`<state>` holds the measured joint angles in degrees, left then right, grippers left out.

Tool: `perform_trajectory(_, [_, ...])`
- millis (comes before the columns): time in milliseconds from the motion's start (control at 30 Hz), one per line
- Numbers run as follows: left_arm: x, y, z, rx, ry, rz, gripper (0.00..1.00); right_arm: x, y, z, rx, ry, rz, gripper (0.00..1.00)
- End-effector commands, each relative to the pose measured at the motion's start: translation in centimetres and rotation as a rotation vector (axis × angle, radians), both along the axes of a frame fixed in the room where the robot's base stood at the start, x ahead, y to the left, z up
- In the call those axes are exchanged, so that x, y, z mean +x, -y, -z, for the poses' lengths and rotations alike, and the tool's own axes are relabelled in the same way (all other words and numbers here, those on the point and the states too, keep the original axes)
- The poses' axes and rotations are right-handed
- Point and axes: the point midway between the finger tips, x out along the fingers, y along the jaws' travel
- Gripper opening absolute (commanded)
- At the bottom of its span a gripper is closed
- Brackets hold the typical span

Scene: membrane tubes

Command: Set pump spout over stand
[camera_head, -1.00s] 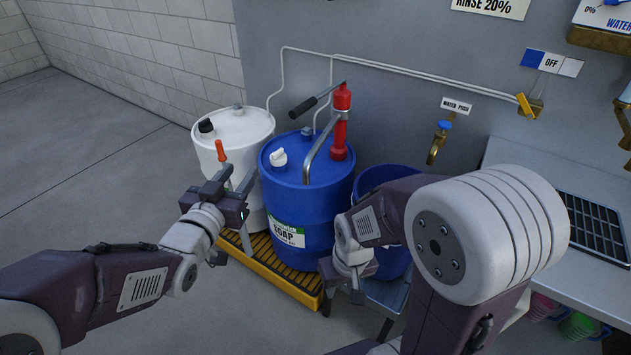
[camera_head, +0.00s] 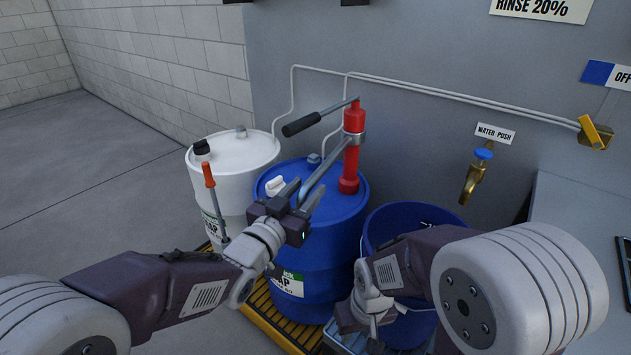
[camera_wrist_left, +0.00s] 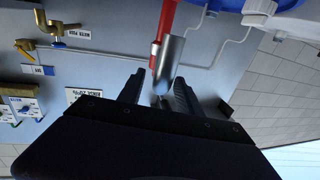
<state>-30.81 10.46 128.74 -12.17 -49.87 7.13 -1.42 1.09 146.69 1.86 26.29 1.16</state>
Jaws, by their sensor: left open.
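The red hand pump (camera_head: 352,150) stands upright on the blue soap drum (camera_head: 340,230). Its grey metal spout (camera_head: 326,172) slants down toward the lower left. My left gripper (camera_head: 302,192) is open at the spout's lower end. In the left wrist view the spout (camera_wrist_left: 170,62) reaches down between the two spread fingers (camera_wrist_left: 157,90); I cannot tell if they touch it. A small part of the stand (camera_head: 345,341) shows low beside the drum, mostly hidden by my right arm. My right gripper (camera_head: 366,330) hangs low in front of the bucket; its jaw state is unclear.
A blue bucket (camera_head: 376,235) sits right of the drum, partly behind my right arm. A white drum (camera_head: 240,155) is to the left, with an orange-handled tool (camera_head: 209,176) before it. The yellow pallet (camera_head: 272,322) lies below. A brass tap (camera_head: 474,180) is on the wall.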

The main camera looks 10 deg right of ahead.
Motion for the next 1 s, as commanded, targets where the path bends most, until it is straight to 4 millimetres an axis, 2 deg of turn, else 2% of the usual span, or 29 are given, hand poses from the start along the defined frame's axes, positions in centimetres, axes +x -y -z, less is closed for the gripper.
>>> perform_trajectory(200, [2.8,2.3,0.1,0.000,-0.001,-0.001,0.41,0.0,0.0,0.5,0.000,0.000,0.000,0.36])
perform_trajectory(533, [3.5,2.9,0.0,-0.001,-0.001,-0.001,0.41,0.0,0.0,0.5,0.000,0.000,0.000,0.36])
perform_trajectory(567, [3.5,2.9,0.0,-0.001,-0.001,-0.001,0.39,0.0,0.0,0.5,0.000,0.000,0.000,0.36])
perform_trajectory(700, [3.4,2.9,0.0,-0.001,-0.001,-0.001,0.00,0.0,0.0,0.5,0.000,0.000,0.000,0.36])
perform_trajectory(1000, [3.4,2.9,0.0,0.001,-0.001,-0.001,0.00,0.0,0.0,0.5,0.000,0.000,0.000,0.36])
